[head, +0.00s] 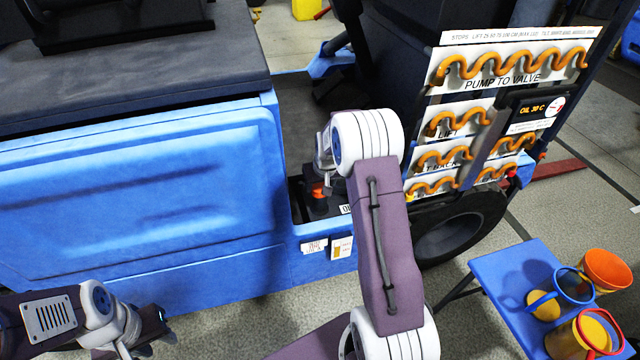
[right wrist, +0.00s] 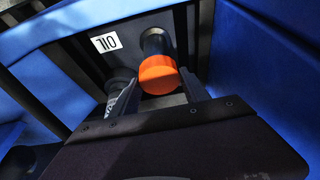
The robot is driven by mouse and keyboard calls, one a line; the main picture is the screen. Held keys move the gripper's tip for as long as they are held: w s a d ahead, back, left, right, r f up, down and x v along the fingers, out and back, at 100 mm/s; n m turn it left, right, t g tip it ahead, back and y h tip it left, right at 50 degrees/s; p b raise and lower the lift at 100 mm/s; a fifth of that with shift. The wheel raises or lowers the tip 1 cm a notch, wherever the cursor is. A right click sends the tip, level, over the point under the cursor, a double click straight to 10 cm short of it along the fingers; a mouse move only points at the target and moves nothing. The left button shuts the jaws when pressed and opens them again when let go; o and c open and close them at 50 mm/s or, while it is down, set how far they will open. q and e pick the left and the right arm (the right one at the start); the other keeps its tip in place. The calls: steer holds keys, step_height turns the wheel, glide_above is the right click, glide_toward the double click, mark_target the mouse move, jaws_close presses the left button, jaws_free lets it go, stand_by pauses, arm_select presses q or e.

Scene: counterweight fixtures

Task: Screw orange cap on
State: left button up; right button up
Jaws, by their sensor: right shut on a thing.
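The orange cap (right wrist: 158,75) sits between the two fingers of my right gripper (right wrist: 158,94), which is shut on it. Behind the cap is a dark round filler neck (right wrist: 156,42) beside a white OIL label (right wrist: 106,43). The cap overlaps the neck's near end in this view; I cannot tell whether it is seated on it. In the head view the cap (head: 319,190) shows as a small orange patch under my right gripper (head: 321,178), in the blue machine's recess. My left gripper (head: 150,335) is at the lower left, empty, its jaw opening unclear.
The blue machine body (head: 140,190) fills the left. A panel with orange hoses (head: 510,65) stands right of the recess, above a black wheel (head: 460,225). A blue table (head: 515,285) at the lower right holds an orange bucket (head: 606,270) and yellow containers. Blue walls flank the recess closely.

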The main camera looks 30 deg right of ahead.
steer(key=shift+f, duration=0.3)
stand_by(0.4)
steer(key=shift+f, duration=0.3)
steer(key=o, duration=1.4)
steer(key=shift+r, duration=0.1)
steer(key=shift+r, duration=0.1)
steer(key=p+v, duration=0.3)
steer(key=v, duration=0.6)
